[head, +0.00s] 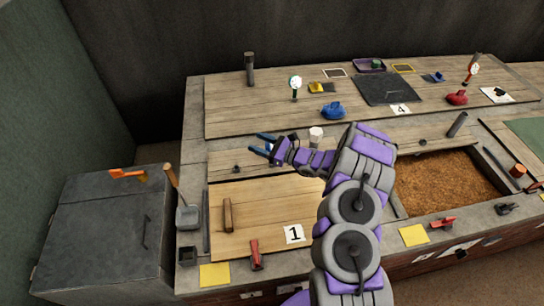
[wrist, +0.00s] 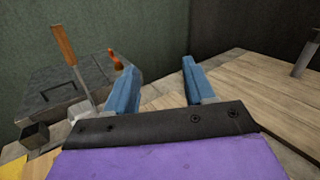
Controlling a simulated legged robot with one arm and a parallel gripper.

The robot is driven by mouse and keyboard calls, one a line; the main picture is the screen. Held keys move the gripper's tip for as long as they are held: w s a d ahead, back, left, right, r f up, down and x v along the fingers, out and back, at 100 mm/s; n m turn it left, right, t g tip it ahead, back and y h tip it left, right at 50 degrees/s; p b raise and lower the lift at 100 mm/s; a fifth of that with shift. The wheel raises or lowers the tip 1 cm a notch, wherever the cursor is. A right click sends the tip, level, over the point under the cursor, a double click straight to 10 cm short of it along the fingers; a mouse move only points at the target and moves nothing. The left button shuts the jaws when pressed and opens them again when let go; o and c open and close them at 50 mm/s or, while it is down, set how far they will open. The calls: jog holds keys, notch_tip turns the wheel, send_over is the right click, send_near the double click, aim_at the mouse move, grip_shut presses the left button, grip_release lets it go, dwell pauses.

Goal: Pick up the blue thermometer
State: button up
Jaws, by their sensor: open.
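Two upright dial gauges that look like thermometers stand on the back boards in the head view. The left one (head: 295,83) has a white face and a dark, perhaps blue-green, rim and stem. The right one (head: 472,72) looks red. A blue lidded or handled object (head: 333,111) lies right of the left gauge, and a smaller blue one (head: 434,77) lies farther back. I cannot tell for sure which is the blue thermometer. My gripper (head: 262,144) has blue fingers, open and empty, over the boards nearer than the left gauge. The wrist view shows no gauge between the fingers (wrist: 158,84).
A dark post (head: 249,69) stands left of the left gauge. A white cup-like object (head: 316,134) is close to my wrist. A grey chest (head: 105,225) and a wooden-handled tool (head: 174,183) are at left; a grain pit (head: 450,184) is at right.

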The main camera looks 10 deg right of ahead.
jog(key=d+f+m+t+h, duration=0.1)
jog(key=d+f, duration=0.2)
jog(key=f, duration=0.3)
jog(key=w+d+f+m+t+h+b, duration=0.1)
jog(key=d+f+m+h, duration=0.1)
jog(key=d+f, duration=0.2)
jog(key=w+d+f+m+t+h+b, duration=0.1)
jog(key=d+f+m, duration=0.1)
jog(key=f, duration=0.8)
jog(key=shift+d+f+t, duration=0.1)
jog(key=shift+d+t, duration=0.3)
jog(key=shift+d, duration=0.35)
jog(key=shift+r+b+x, duration=0.15)
jog(key=shift+b+x, duration=0.45)
jog(key=shift+x, duration=1.35)
jog(key=shift+r+b+x, duration=0.1)
jog(key=shift+b+x, duration=0.5)
jog(key=shift+x, duration=1.35)
jog(key=shift+d, duration=0.1)
jog(key=shift+c, duration=0.4)
grip_shut()
